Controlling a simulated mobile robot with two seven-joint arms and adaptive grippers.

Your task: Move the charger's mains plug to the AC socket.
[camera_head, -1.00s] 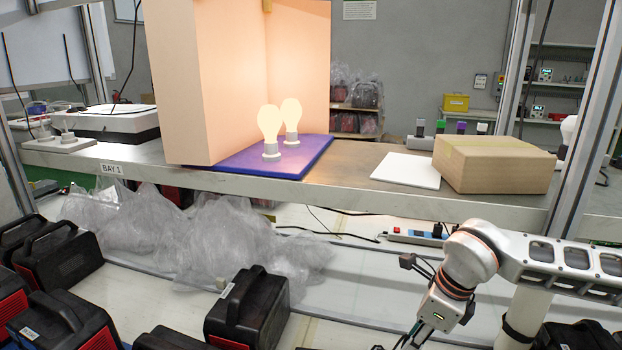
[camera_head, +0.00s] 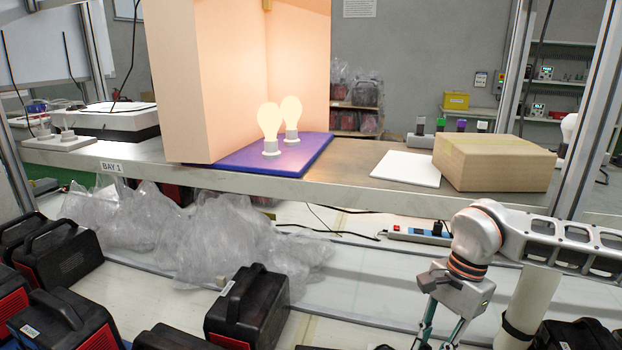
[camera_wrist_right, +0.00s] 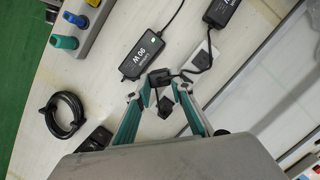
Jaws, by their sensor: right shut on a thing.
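My right gripper (camera_wrist_right: 163,86) is shut on a small black plug (camera_wrist_right: 160,77) in the right wrist view. A thin black cable runs from the plug towards a black charger brick (camera_wrist_right: 216,18) at the top. In the head view my right gripper (camera_head: 437,338) points down at the bottom edge, its tips cut off. A white strip (camera_wrist_right: 203,66) with dark square spots lies just right of the fingers; I cannot tell whether it holds the AC socket. Another black charger brick marked 90W (camera_wrist_right: 151,48) lies left of the plug. My left gripper is not in view.
A grey block with blue, green and yellow knobs (camera_wrist_right: 82,28) and a coiled black cable (camera_wrist_right: 64,114) lie at the left in the wrist view. In the head view a shelf (camera_head: 340,193) overhangs, with black power units (camera_head: 247,305) at lower left.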

